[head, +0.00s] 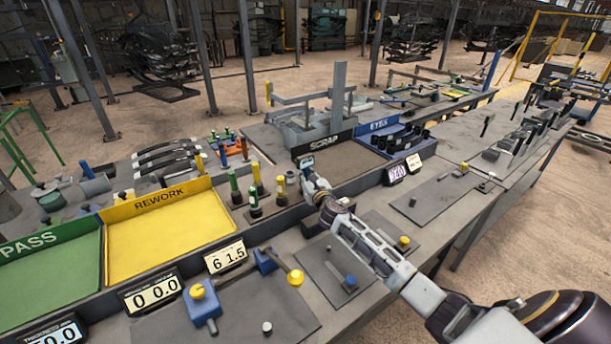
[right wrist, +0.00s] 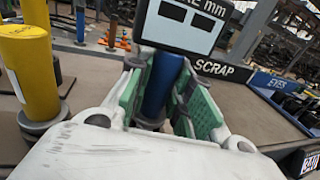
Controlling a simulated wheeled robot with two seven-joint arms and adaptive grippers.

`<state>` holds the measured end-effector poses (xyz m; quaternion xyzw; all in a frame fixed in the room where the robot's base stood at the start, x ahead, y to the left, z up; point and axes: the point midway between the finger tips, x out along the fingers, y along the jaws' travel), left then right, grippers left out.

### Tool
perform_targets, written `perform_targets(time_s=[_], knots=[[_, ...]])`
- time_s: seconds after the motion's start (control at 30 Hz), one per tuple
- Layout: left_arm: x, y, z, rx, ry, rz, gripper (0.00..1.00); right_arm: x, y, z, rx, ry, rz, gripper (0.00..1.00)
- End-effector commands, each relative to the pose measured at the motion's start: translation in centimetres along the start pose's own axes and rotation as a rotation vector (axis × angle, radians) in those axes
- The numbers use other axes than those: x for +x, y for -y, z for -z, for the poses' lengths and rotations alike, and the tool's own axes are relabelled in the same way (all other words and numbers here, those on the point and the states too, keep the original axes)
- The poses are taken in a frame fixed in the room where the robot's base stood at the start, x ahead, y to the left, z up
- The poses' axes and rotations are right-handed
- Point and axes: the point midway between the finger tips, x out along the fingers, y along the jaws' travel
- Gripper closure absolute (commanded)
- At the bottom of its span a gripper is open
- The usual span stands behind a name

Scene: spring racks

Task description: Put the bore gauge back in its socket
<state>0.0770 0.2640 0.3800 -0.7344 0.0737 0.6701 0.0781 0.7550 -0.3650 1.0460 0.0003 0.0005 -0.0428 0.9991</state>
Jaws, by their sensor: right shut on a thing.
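The bore gauge has a dark display head marked mm (right wrist: 185,22) and a blue cylindrical handle (right wrist: 162,85) in the right wrist view. My right gripper (right wrist: 165,100) has its green-padded fingers closed around the handle, and the gauge stands roughly upright. In the head view its display (head: 307,163) shows just above my right gripper (head: 317,188), at the right end of the row of green and yellow gauges. A grey ring shows low around the handle; I cannot tell whether it is the socket or whether the gauge is seated. My left gripper is out of view.
Green-handled (head: 254,201) and yellow-handled gauges (head: 280,188) stand close left of my right gripper; one yellow handle (right wrist: 27,70) is near in the wrist view. The scrap tray (head: 345,165) lies behind, the yellow rework tray (head: 170,228) to the left.

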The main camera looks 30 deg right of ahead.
Motion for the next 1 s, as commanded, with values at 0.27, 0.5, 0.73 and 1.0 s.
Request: perform_targets(time_s=[0.27,0.5,0.73,1.0], knots=[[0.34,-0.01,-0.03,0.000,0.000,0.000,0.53,0.01,0.00,0.31,-0.001,0.001,0.000,0.98],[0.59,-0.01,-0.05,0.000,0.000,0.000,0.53,0.02,0.00,0.60,-0.001,0.001,0.000,0.98],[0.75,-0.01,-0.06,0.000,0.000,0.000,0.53,0.01,0.00,0.80,-0.001,0.001,0.000,0.98],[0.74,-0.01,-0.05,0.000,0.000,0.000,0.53,0.00,0.00,0.86,-0.001,0.000,0.000,0.98]])
